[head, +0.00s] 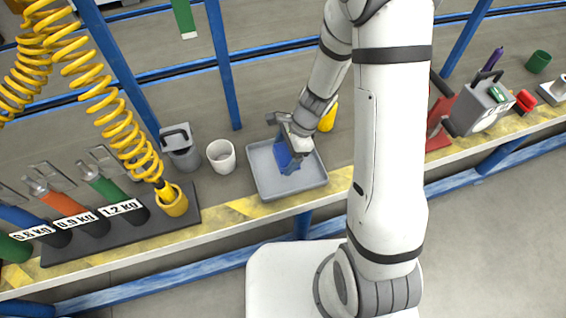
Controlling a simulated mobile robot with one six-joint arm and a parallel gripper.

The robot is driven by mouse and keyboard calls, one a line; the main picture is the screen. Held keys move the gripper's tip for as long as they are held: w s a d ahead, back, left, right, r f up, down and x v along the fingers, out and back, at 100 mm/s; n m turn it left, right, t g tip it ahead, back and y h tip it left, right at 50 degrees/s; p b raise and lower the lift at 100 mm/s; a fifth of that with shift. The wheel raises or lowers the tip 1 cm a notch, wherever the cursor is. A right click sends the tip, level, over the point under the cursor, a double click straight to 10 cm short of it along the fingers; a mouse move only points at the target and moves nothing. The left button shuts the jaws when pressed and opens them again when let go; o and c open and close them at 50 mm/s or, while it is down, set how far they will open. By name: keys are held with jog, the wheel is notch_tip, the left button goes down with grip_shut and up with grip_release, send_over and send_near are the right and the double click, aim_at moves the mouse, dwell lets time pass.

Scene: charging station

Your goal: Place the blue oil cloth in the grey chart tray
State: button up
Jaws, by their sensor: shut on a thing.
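The blue oil cloth (283,157) hangs from my gripper (289,143), which is shut on it. The grey chart tray (262,186) is a shallow square tray on the bench, left of my arm. My gripper is over the tray's back part, and the cloth is within the tray's outline. I cannot tell whether the cloth's lower edge touches the tray floor. The gripper's fingertips are small and partly hidden by the cloth.
A white cup (221,157) and a grey canister (180,150) stand left of the tray. A yellow object (328,117) stands close behind my gripper. A blue post (222,70) rises behind the cup.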

aim_at(285, 161)
jog(key=shift+f+b, duration=0.65)
jog(key=shift+f, duration=1.15)
jog(key=shift+f, duration=0.1)
jog(key=shift+f, duration=0.2)
jog(key=o, duration=0.8)
jog(key=shift+r, duration=0.15)
jog(key=shift+r, duration=0.1)
jog(key=p+v, duration=0.5)
jog(key=v, duration=0.7)
jog(key=s+d+r+n+t+h, duration=0.1)
jog(key=s+d+r+n, duration=0.1)
jog(key=s+r+n, duration=0.2)
jog(key=s+d+r+n+t+h, duration=0.1)
jog(key=s+d+r+n+h, duration=0.1)
jog(key=r+n, duration=0.4)
jog(key=s+d+r+n+t+h, duration=0.1)
jog(key=s+d+r+n, duration=0.2)
jog(key=s+r+n, duration=0.2)
jog(key=shift+s+d+r, duration=0.2)
jog(key=shift+s+r, duration=0.3)
jog(key=shift+r, duration=0.2)
jog(key=shift+s+d+r, duration=0.15)
jog(key=shift+s+r, duration=0.3)
jog(key=shift+r, duration=0.25)
